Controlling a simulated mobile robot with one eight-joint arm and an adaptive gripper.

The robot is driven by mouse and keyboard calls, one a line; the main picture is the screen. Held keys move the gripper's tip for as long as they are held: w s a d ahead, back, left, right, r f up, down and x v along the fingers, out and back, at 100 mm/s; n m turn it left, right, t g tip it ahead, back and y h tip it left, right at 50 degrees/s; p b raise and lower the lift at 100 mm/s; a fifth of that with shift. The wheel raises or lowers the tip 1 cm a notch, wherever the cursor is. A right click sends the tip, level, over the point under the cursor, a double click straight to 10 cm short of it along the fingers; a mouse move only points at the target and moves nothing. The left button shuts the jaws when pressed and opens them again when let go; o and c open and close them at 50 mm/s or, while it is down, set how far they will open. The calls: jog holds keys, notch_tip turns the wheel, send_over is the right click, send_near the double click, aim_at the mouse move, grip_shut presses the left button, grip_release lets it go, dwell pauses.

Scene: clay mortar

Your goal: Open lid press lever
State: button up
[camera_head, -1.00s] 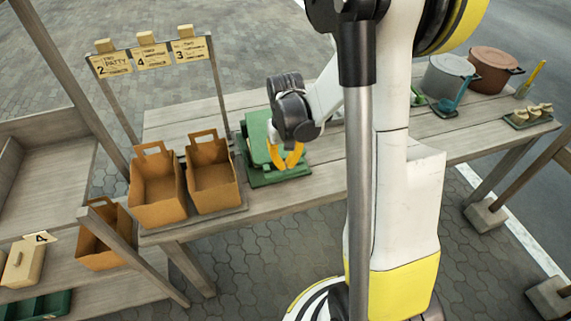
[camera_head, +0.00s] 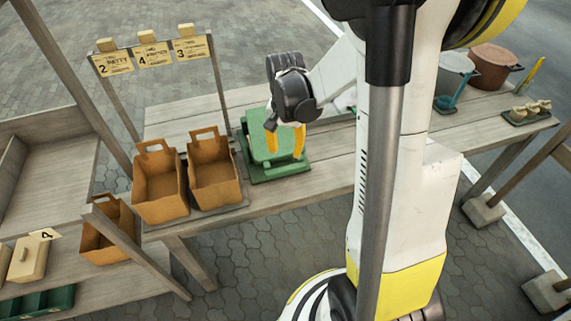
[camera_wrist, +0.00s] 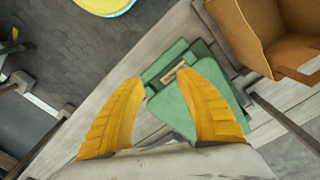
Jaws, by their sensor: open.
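The green press (camera_head: 262,152) with its lid stands on the wooden table, right of the paper bags. Its green body also shows in the wrist view (camera_wrist: 172,105), beyond and between my fingers. My gripper (camera_head: 286,140) is over the press in the head view, its yellow fingers pointing down. In the wrist view the gripper (camera_wrist: 160,78) has its two yellow fingers well apart with nothing between them. A small pale piece (camera_wrist: 173,72) shows on the press near the right fingertip. I cannot tell whether a finger touches the press. The lever is not clearly made out.
Two brown paper bags (camera_head: 215,177) stand close left of the press. A sign rack (camera_head: 153,55) rises behind them. Pots (camera_head: 490,66) and a small tray (camera_head: 529,114) stand at the table's right end. The table (camera_head: 330,155) right of the press is bare.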

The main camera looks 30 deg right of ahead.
aim_at(286, 168)
jog(key=m, duration=0.3)
jog(key=r+m, duration=0.1)
jog(key=m, duration=0.2)
jog(key=shift+r+b, duration=0.1)
jog(key=shift+b, duration=0.2)
notch_tip(286, 168, down, 10)
jog(key=m+b, duration=0.5)
jog(key=shift+r+m, duration=0.2)
jog(key=shift+m, duration=0.1)
jog(key=shift+c, duration=0.2)
grip_shut()
